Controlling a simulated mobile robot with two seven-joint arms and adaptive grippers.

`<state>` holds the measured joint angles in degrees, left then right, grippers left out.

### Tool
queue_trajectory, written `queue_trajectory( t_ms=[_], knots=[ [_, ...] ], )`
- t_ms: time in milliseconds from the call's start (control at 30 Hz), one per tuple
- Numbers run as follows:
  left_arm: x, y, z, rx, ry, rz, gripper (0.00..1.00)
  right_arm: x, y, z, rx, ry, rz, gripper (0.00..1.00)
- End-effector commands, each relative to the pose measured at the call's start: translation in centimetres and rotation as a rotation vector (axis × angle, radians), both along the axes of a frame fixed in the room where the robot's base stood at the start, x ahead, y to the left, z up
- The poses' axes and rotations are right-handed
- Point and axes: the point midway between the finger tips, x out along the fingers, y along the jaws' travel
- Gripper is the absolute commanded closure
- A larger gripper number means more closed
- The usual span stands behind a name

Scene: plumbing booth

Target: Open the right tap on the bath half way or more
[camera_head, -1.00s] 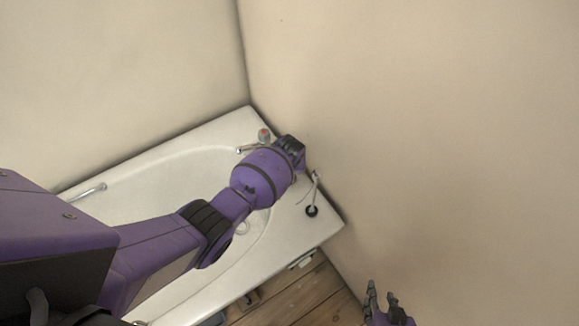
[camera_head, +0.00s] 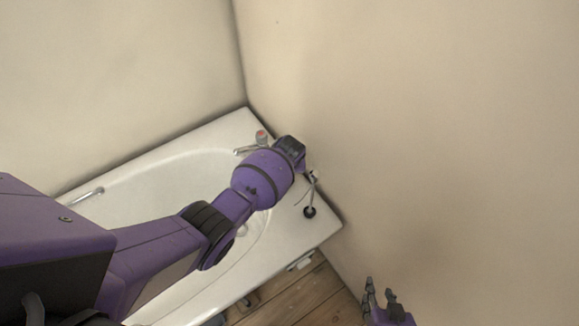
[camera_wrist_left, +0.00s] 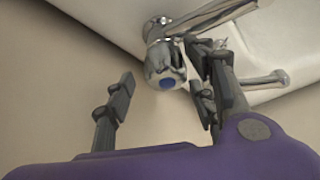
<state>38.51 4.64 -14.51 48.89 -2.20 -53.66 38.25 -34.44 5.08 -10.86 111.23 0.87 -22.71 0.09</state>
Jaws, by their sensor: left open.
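The bath's right tap shows in the left wrist view as a chrome tap head with a blue cap (camera_wrist_left: 167,78). Its chrome spout (camera_wrist_left: 215,12) runs up and right from it. My left gripper (camera_wrist_left: 163,68) is open, one finger on each side of the tap head. The right-hand finger is close to it; I cannot tell if it touches. A clear gap lies on the left. The other tap, with a red cap (camera_head: 261,136), stands farther back. My right gripper (camera_head: 380,292) is open and empty at the bottom.
The white bath (camera_head: 140,165) sits in the corner against two beige walls (camera_head: 430,130). A grab handle (camera_head: 88,194) is at the left. Wooden floor (camera_head: 297,297) shows in front.

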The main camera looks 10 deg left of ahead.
Motion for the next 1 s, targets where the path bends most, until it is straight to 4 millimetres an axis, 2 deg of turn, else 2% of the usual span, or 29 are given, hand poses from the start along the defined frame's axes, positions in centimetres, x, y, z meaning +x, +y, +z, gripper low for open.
queue_trajectory(
  t_ms=[267, 733, 1000],
  knots=[
    [-0.6, 0.0, 1.2, 0.001, 0.000, 0.000, 0.49, -0.3, -0.1, -0.1, -0.002, 0.006, 0.001, 0.66],
    [-3.5, -0.9, 8.6, -0.002, -0.003, -0.001, 0.49, -0.3, -0.1, -0.1, -0.002, 0.004, 0.000, 0.66],
    [-4.4, -1.1, 11.0, 0.000, -0.001, -0.001, 0.49, -0.3, -0.1, -0.1, -0.002, 0.004, 0.000, 0.66]
  ],
)
